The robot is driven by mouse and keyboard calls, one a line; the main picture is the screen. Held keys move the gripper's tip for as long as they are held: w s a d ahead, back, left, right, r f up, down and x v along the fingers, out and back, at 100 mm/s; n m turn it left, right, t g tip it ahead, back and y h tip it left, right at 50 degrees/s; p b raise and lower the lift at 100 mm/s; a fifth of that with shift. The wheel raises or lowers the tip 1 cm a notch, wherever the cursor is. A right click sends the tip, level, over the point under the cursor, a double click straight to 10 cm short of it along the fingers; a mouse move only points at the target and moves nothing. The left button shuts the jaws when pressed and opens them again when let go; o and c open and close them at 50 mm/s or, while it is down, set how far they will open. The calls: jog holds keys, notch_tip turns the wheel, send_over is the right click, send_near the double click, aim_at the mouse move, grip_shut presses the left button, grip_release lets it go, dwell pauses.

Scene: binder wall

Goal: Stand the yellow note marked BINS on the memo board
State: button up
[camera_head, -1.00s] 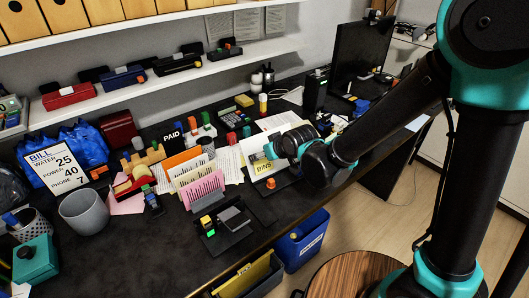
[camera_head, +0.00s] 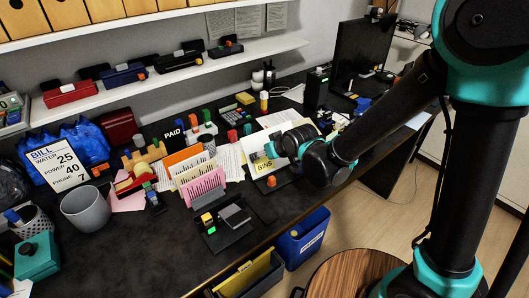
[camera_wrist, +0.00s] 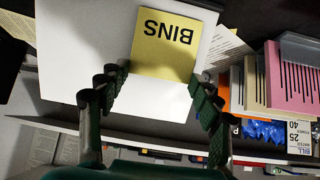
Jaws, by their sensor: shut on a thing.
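The yellow note marked BINS (camera_wrist: 166,45) is upside down in the wrist view, in front of a large white panel (camera_wrist: 85,50) that looks like the memo board. My gripper (camera_wrist: 161,75) is shut on the note, a finger at each side edge near its lower edge in that view. In the head view the note (camera_head: 262,166) shows small below my gripper (camera_head: 271,153), partly hidden by it. The white panel (camera_head: 253,147) shows around it there. I cannot tell whether the note touches the panel.
An orange knob (camera_head: 271,181) is just in front. A black stand (camera_head: 228,220) lies near the desk edge. A blue bin (camera_head: 302,238) is below. A grey cup (camera_head: 87,210) stands at left.

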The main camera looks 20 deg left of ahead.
jog(key=shift+s+d+f, duration=0.2)
jog(key=shift+d+f, duration=0.1)
jog(key=shift+f, duration=0.25)
dwell(0.9)
jog(key=o, duration=0.9)
jog(key=shift+v, duration=6)
